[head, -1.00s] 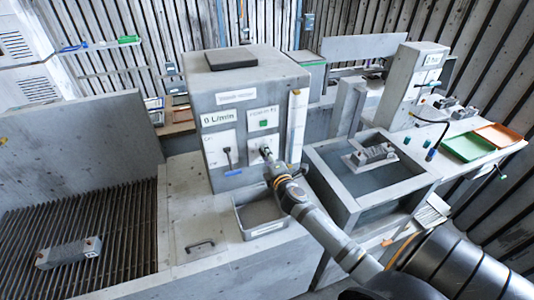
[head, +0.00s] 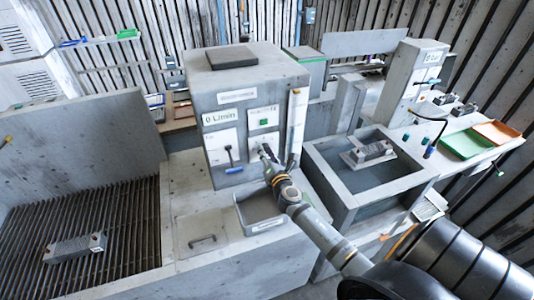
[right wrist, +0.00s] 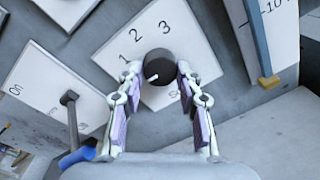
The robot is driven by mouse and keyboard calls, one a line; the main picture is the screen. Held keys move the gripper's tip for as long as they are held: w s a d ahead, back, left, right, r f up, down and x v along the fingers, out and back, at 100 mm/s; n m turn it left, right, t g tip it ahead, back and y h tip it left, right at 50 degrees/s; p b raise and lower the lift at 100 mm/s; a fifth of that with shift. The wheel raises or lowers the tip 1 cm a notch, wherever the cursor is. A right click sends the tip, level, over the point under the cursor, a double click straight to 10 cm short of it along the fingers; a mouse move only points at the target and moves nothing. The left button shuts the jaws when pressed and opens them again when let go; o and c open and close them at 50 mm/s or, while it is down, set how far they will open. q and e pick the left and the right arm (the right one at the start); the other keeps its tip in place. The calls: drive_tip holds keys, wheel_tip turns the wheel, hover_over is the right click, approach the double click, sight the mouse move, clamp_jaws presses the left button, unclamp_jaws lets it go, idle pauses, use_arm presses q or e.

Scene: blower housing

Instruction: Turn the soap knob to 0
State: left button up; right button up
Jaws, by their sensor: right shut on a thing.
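The soap knob (right wrist: 158,62) is a dark round knob on a white panel (right wrist: 188,38) marked 1, 2 and 3. Its white pointer is turned toward the lower left of the right wrist picture, away from the visible numbers. No 0 shows; the left finger covers part of the panel's edge. My right gripper (right wrist: 158,78) is shut on the knob, one finger on each side. In the head view my right gripper (head: 268,160) reaches the front of the grey cabinet (head: 203,100) and largely hides the knob. My left gripper is out of view.
A lever with a blue handle (right wrist: 78,157) is close to the left finger; it also shows in the head view (head: 233,168). A grey bin (head: 262,212) stands below the gripper. A water tank (head: 340,180) is at right.

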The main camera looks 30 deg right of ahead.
drive_tip(key=shift+n, duration=0.4)
drive_tip(key=o, duration=1.2)
drive_tip(key=v, duration=1.2)
